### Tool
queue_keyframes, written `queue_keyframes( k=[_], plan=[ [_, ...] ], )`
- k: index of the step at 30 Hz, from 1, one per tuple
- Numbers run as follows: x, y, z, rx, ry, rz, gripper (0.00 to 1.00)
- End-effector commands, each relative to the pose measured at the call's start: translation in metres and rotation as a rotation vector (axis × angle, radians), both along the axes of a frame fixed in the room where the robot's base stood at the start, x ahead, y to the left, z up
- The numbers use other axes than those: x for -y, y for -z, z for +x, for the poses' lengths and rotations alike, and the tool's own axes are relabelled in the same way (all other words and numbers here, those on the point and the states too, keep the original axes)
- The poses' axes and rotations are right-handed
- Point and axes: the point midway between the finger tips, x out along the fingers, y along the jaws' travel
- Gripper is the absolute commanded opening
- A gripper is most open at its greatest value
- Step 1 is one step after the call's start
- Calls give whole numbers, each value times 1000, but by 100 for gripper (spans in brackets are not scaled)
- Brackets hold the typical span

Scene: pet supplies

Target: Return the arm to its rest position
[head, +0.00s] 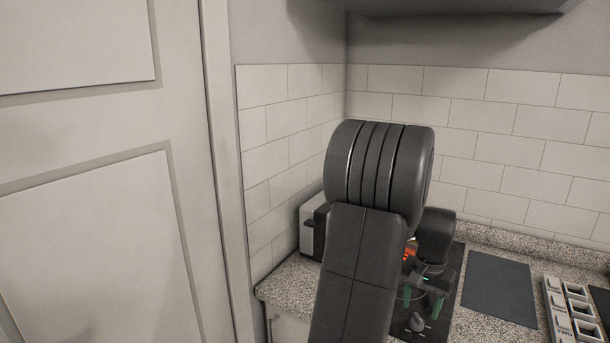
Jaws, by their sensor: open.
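My arm rises dark grey through the middle of the head view and bends at a large ribbed joint. My gripper (423,299) hangs past that joint, low and right of it, with two green-tipped fingers apart and nothing seen between them. It is over a dark panel (399,328) on the counter, which looks like a hob. My arm hides much of this panel and the counter behind it.
The speckled counter (288,283) meets tiled walls. A white and black box (308,231) stands in the corner, partly hidden. An orange thing (409,254) shows behind my gripper. Right are a dark mat (500,287) and a pale divided tray (554,310). A white door (95,200) fills the left.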

Motion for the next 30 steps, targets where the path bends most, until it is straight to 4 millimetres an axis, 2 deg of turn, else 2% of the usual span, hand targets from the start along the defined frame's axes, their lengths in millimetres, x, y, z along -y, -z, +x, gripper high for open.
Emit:
queue_keyframes(
  k=[3, 6, 12, 23, 26, 30],
  plan=[
    [0, 20, -1, -4, 0, 2, 53],
    [0, 31, 0, -2, 0, 1, 53],
    [0, 43, 0, -1, 0, 1, 53],
    [0, 42, 0, 0, -3, 0, 53],
    [0, 37, 1, 3, 0, -1, 53],
    [0, 18, 1, 5, 0, -3, 53]
  ],
)
